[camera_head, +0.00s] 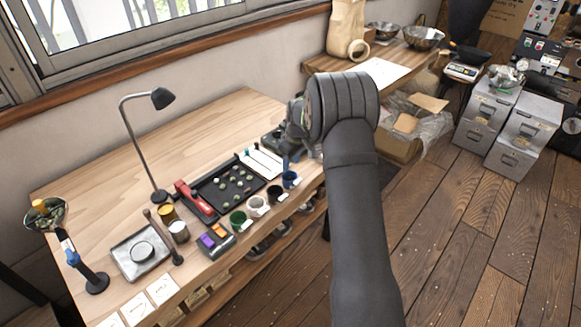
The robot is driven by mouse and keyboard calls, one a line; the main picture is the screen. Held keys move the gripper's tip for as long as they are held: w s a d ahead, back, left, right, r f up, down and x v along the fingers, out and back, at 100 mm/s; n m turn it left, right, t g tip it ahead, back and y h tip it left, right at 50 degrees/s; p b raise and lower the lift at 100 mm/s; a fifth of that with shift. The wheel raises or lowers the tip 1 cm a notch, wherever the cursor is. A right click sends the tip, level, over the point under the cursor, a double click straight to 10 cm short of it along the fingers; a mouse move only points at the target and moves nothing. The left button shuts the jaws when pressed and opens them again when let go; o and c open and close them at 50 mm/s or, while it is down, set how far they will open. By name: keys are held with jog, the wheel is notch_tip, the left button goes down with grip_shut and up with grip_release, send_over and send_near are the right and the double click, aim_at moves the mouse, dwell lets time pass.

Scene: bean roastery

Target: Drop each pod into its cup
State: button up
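A row of small cups stands along the front edge of the wooden table: a green cup (238,220), a white cup (258,206), a black cup (275,195) and a blue cup (290,179). Behind them is a black tray (212,182) with several small pale green round pieces; I cannot tell whether these are the pods. A dark box (231,244) left of the green cup holds purple and orange pieces, too small to identify. My gripper (287,158) is above the table's right end, behind the blue cup. Its fingertips are too small and partly hidden to tell their opening.
A red-handled tool (194,198) lies along the tray's left side. A black desk lamp (143,150) stands behind it. The table's back is clear.

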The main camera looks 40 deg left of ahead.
notch_tip(320, 180, up, 14)
jog(key=d, duration=0.2)
jog(key=f, duration=0.5)
jog(key=a+f, duration=0.1)
jog(key=f, duration=0.5)
jog(key=a+f, duration=0.1)
jog(key=f, duration=0.5)
jog(key=shift+a+f, duration=0.2)
jog(key=shift+a, duration=0.05)
jog(key=shift+r, duration=1.35)
jog(key=shift+f, duration=0.1)
